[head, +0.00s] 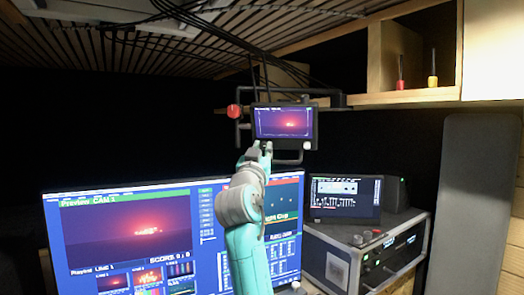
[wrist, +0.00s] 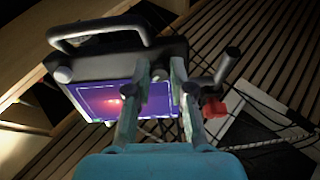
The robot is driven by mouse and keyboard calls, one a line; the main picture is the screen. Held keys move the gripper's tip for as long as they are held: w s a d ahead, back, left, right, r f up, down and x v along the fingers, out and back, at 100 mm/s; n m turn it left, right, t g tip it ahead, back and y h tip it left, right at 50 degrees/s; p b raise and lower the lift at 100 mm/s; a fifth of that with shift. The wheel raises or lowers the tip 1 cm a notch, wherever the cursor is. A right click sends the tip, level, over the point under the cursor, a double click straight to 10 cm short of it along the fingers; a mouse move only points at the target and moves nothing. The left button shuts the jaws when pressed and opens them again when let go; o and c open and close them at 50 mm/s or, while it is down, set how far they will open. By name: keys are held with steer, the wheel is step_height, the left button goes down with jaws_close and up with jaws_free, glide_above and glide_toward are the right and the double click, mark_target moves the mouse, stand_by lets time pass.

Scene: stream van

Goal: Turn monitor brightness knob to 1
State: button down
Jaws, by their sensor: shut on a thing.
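The small monitor (head: 284,122) hangs in a dark frame and shows a dim purple-red picture with a bright spot. In the wrist view the monitor (wrist: 105,103) appears upside down and tilted. My gripper (head: 263,148) is at the monitor's lower left edge. In the wrist view my gripper (wrist: 161,68) has its fingers on either side of a small knob (wrist: 160,75) on that edge, shut on it. The fingers hide most of the knob, and its setting cannot be read. A second pale knob (wrist: 62,73) sits at the other end of the same edge.
A red knob (head: 234,111) sticks out left of the monitor, close to my fingers. Black cables (head: 262,75) hang above. A large screen (head: 130,235) stands below left, and a rack unit (head: 375,250) with a small display (head: 345,198) below right.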

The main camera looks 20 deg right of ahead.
steer(key=shift+n, duration=0.3)
steer(key=n, duration=0.5)
steer(key=shift+n, duration=0.3)
steer(key=n, duration=1.1)
steer(key=shift+n, duration=0.4)
steer(key=n, duration=0.6)
steer(key=c, duration=1)
jaws_free()
